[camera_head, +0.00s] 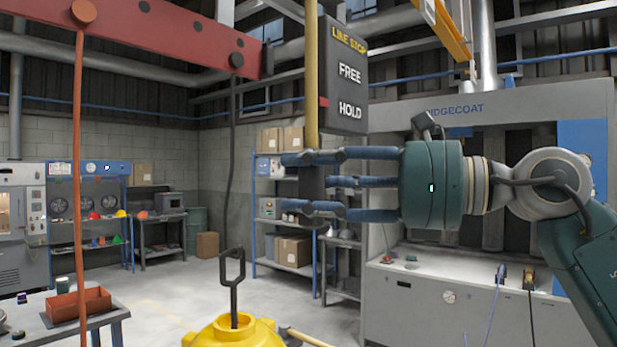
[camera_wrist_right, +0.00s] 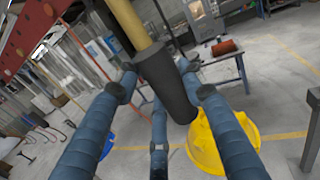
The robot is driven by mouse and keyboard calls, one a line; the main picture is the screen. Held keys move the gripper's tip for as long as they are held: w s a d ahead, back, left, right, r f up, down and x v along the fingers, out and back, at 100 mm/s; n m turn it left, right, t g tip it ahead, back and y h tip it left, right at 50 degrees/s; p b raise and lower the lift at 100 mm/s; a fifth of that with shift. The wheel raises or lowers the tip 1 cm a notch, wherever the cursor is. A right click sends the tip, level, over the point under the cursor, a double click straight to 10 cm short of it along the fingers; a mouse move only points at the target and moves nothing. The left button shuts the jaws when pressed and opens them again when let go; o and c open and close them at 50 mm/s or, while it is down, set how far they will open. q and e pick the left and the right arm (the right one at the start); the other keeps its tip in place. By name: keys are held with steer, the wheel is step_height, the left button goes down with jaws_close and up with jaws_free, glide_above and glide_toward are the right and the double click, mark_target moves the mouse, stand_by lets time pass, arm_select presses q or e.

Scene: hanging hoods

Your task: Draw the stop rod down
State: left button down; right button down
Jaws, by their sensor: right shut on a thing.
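The stop rod (camera_head: 312,85) is a tan, upright rod with a dark grip (camera_head: 311,182) at its lower end. It hangs beside a dark sign (camera_head: 343,85) reading LINE STOP, FREE and HOLD. A small red marker (camera_head: 323,102) at the rod stands between the two words, closer to the height of HOLD. My right gripper (camera_head: 318,184) has its blue fingers closed around the dark grip. In the right wrist view the fingers surround the grip (camera_wrist_right: 165,85), with the tan rod (camera_wrist_right: 128,22) above it. My left gripper is not in view.
A red beam (camera_head: 150,40) crosses the upper left, with a thin red rod (camera_head: 78,180) hanging from it. A yellow hood-shaped object (camera_head: 232,332) with a dark loop handle stands below. A grey booth (camera_head: 480,270) is behind my right arm. Shelves (camera_head: 290,245) stand behind the rod.

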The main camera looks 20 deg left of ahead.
steer(key=shift+f, duration=0.25)
steer(key=c, duration=1)
jaws_free()
steer(key=shift+f, duration=0.1)
steer(key=shift+c, duration=0.2)
steer(key=shift+d, duration=0.2)
steer(key=d, duration=1.1)
steer(key=shift+s+d, duration=0.35)
steer(key=shift+s, duration=0.1)
